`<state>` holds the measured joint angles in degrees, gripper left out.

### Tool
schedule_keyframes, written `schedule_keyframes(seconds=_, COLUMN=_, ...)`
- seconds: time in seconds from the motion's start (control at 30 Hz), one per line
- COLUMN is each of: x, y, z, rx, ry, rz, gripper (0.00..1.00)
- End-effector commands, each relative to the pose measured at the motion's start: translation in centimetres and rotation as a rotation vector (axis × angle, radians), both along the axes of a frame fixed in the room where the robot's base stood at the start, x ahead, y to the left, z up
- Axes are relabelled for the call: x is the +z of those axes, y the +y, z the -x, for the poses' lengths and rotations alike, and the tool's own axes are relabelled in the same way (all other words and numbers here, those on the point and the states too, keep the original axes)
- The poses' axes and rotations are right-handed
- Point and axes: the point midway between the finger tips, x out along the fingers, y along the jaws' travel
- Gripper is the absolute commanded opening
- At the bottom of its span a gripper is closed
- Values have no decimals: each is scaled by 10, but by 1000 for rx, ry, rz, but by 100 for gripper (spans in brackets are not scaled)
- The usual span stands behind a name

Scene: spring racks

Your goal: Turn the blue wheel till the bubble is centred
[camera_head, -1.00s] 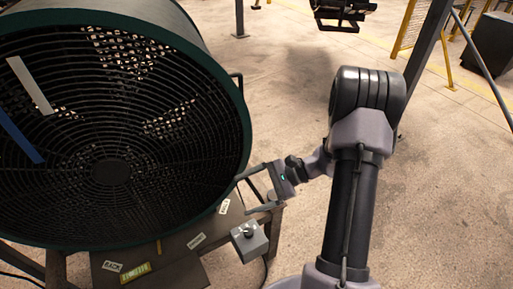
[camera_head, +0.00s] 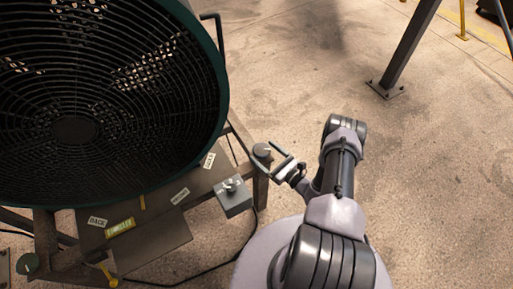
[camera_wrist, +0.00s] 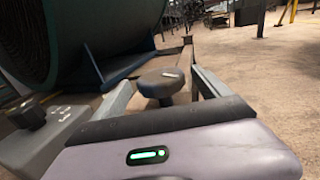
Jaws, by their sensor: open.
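A dark round wheel (camera_head: 262,151) with a pale mark on top stands at the right corner of the fan's stand. It looks dark grey-blue; I cannot tell for sure that it is the blue wheel. In the wrist view this wheel (camera_wrist: 163,84) stands between my two fingers, with no clear contact. My gripper (camera_head: 271,160) is open beside the wheel, reaching in from the right. A yellow-green strip (camera_head: 120,227), possibly the bubble level, lies on the stand's front plate; its bubble is too small to make out.
A large caged fan (camera_head: 75,128) fills the left. A grey box (camera_head: 233,204) with a knob sits near my gripper, with a cable below. A green wheel (camera_head: 27,262) and a yellow knob (camera_head: 108,275) are at lower left.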

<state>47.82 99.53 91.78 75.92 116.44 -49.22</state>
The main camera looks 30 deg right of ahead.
Motion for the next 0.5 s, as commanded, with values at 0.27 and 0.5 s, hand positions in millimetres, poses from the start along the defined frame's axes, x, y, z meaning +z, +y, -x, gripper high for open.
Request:
schedule_keyframes(seconds=0.27, x=-1, y=13, z=-42, rx=2, ry=0, rz=0, gripper=86)
schedule_keyframes(seconds=0.5, x=1, y=15, z=-47, rx=0, ry=0, rz=-1, gripper=86)
